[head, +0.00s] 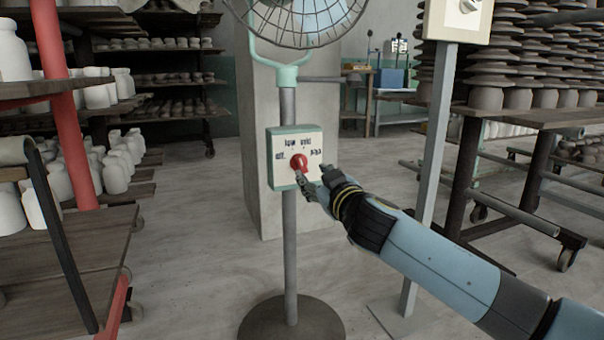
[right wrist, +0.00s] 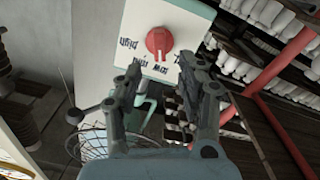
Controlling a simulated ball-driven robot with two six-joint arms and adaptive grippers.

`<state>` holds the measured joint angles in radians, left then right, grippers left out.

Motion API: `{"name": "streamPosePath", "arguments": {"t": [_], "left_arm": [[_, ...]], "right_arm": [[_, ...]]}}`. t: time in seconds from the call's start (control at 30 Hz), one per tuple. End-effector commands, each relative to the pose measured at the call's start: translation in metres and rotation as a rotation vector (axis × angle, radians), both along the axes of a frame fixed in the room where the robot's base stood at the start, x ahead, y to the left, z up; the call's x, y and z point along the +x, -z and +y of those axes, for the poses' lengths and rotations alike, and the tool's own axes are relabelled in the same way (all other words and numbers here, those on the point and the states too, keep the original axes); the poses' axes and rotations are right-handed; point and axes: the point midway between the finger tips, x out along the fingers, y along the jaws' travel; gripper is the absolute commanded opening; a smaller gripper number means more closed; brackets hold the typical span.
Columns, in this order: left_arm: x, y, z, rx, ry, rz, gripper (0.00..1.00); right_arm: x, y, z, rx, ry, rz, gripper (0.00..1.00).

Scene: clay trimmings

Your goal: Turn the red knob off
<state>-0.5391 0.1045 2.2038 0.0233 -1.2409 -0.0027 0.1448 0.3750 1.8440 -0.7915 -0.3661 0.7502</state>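The red knob (head: 299,162) sits on the white front of a mint-edged control box (head: 282,180) on a fan's grey pole. Dark markings arc around the knob; I cannot tell surely which one it points at. My right gripper (head: 316,184) is just in front of the box, below and right of the knob. In the right wrist view the red knob (right wrist: 159,42) lies beyond the fingertips, and my right gripper (right wrist: 161,76) is open with nothing between its fingers. The fingers look apart from the knob. My left gripper is not in view.
The fan's caged head (head: 300,18) is above the box and its round base (head: 291,322) below. Another post (head: 432,150) with a pale box (head: 458,20) stands to the right. Shelves of pottery flank both sides. The floor between is mostly clear.

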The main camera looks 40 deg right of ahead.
Motion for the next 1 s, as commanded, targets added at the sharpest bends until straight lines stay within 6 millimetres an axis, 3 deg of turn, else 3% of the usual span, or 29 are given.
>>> {"name": "streamPosePath", "arguments": {"t": [0.1, 0.3, 0.7, 1.0], "left_arm": [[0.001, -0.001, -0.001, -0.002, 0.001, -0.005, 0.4], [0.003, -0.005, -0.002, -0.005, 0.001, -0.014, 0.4], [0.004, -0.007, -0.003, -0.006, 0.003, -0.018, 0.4], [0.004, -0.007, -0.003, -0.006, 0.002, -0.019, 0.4]], "right_arm": [[0.024, 0.001, -0.006, 0.001, 0.002, 0.0, 0.39], [0.052, 0.002, -0.013, 0.001, 0.001, 0.002, 0.39], [0.062, 0.001, -0.015, 0.001, 0.0, 0.002, 0.39], [0.061, 0.001, -0.015, 0.001, 0.0, 0.002, 0.01]]}}
